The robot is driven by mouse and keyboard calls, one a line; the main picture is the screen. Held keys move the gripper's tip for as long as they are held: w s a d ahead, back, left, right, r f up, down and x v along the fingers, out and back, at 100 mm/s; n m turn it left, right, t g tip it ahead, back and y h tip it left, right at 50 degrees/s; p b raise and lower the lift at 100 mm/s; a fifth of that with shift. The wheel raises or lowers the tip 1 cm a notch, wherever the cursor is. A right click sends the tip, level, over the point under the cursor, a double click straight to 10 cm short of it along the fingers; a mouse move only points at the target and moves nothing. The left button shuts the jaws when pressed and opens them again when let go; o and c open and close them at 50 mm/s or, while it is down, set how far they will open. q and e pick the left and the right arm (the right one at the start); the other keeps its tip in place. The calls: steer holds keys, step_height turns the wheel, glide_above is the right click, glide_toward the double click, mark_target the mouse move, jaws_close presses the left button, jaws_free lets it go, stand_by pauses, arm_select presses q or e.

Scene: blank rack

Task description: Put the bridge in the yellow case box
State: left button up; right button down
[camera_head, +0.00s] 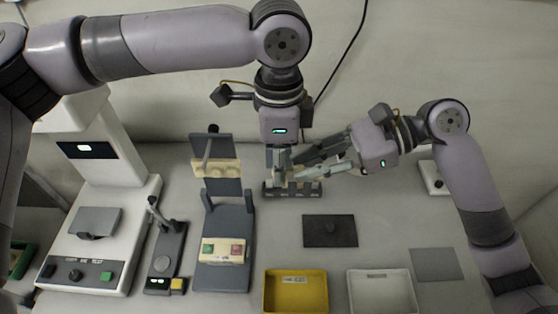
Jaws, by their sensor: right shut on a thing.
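The yellow case box (268,293) stands at the front middle, open at the top, with a small label inside. My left gripper (281,176) points down at the dark rack (293,195); its fingertips are close together, and whether they hold anything is unclear. My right gripper (303,171) reaches in from the right, just beside the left fingertips and above the rack. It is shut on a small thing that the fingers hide. I cannot make out the bridge clearly; the rack holds several small pale pieces.
A white tray (380,275) stands right of the yellow box, with a grey pad (438,264) beyond it. A grey stand (234,225), a small lever device (165,250) and a white machine (100,235) fill the left.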

steer(key=c, duration=1.4)
jaws_free()
steer(key=shift+o, duration=0.2)
